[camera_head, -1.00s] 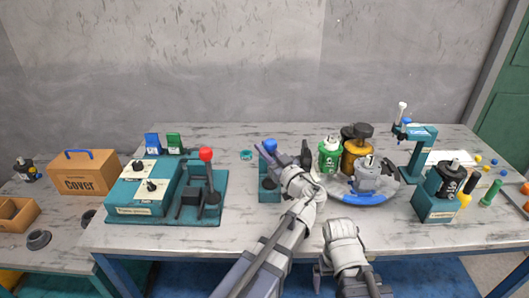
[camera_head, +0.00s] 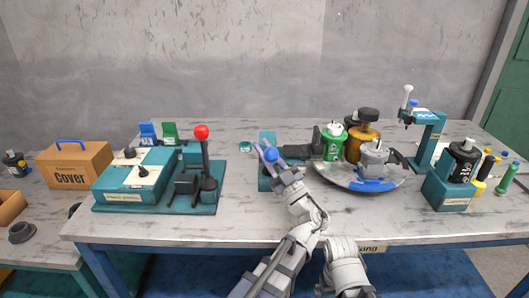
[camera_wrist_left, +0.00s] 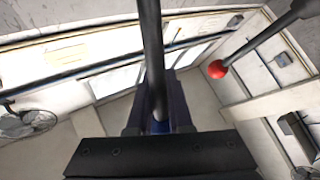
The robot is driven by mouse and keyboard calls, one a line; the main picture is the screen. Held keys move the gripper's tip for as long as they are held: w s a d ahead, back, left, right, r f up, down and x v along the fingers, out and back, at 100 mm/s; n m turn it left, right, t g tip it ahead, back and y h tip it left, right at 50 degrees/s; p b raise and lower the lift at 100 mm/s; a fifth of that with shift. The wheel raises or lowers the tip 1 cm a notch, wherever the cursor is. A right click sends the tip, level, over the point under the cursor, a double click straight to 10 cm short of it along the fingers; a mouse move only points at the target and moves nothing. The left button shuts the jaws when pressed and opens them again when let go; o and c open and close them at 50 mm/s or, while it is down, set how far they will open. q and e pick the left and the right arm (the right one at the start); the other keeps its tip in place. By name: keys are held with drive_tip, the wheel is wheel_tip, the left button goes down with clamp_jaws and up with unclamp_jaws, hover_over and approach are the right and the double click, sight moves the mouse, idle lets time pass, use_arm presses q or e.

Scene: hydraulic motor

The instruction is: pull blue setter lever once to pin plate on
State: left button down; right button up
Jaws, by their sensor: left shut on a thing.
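The setter (camera_head: 266,138) is a teal-based device in the middle of the table. Its lever has a blue ball knob (camera_head: 271,155), low and toward the front edge in the head view. My left gripper (camera_head: 268,151) is shut on the blue lever knob. In the left wrist view the dark lever rod (camera_wrist_left: 152,50) runs down between the fingers, and a little blue of the knob (camera_wrist_left: 160,126) shows there. My right arm's wrist is at the bottom of the head view; its gripper is out of sight.
A red-knobbed lever (camera_head: 202,132) stands left of the setter on a teal station (camera_head: 140,185). A round turntable (camera_head: 330,177) with a grey motor body (camera_head: 374,158) is to the right, with green (camera_head: 333,145) and orange (camera_head: 362,146) canisters behind. A Cover box (camera_head: 75,165) stands far left.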

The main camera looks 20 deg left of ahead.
use_arm(q)
drive_tip(key=shift+s, duration=0.15)
drive_tip(key=c, duration=0.8)
unclamp_jaws()
drive_tip(key=shift+c, duration=0.2)
wheel_tip(320, 180, up, 10)
drive_tip(key=p, duration=1)
drive_tip(key=shift+c, duration=0.2)
